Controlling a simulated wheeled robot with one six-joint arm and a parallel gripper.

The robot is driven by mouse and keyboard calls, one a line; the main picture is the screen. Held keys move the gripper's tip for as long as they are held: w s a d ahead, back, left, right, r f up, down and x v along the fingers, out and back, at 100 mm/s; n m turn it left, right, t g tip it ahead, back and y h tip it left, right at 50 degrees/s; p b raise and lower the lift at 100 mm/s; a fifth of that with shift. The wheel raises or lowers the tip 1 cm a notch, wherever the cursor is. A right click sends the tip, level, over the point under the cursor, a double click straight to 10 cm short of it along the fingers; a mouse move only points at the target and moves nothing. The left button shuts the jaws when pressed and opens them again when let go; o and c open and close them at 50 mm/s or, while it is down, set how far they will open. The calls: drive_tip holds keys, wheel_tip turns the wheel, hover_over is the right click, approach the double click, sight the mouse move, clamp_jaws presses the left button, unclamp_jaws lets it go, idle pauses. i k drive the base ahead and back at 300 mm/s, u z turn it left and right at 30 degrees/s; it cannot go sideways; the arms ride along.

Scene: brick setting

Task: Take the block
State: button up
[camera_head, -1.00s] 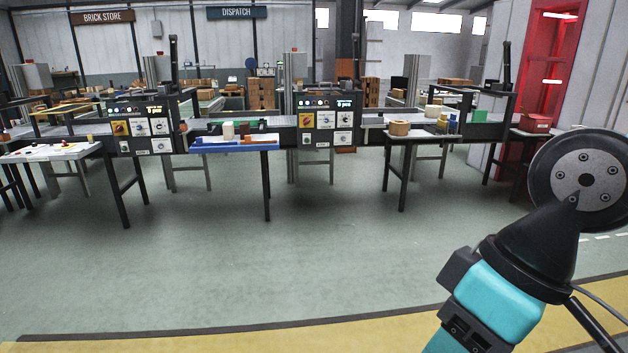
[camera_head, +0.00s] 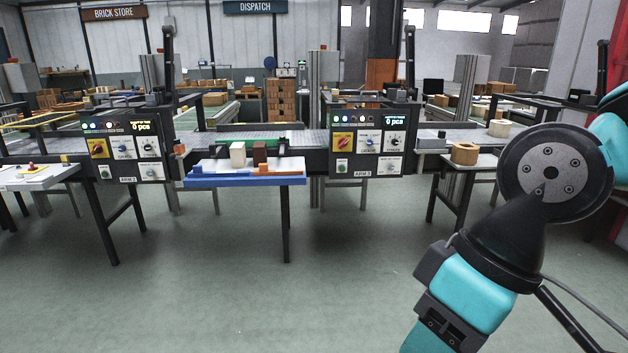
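Several blocks are in view, and I cannot tell which one the task means. A cream block (camera_head: 238,154) and a dark brown block (camera_head: 260,151) stand on the blue-edged white table (camera_head: 245,181) at the centre left. A tan block (camera_head: 464,153), with what looks like an opening in its top, sits on a small table to the right. A cream, rounded block (camera_head: 499,128) stands behind it. My arm shows at the lower right, well in front of all the tables. The fingers of my gripper are not in view.
Two black control panels (camera_head: 125,147) and (camera_head: 367,141) stand along the grey conveyor (camera_head: 420,133). A white table (camera_head: 38,178) with small pieces is at the far left. Table legs reach down to the green floor (camera_head: 250,290), which is clear in front.

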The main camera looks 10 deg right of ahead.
sight(464, 154)
drive_tip(key=z, duration=0.1)
drive_tip(key=i, duration=2.05)
drive_tip(key=z, duration=0.6)
drive_tip(key=i, duration=2.35)
drive_tip(key=z, duration=0.2)
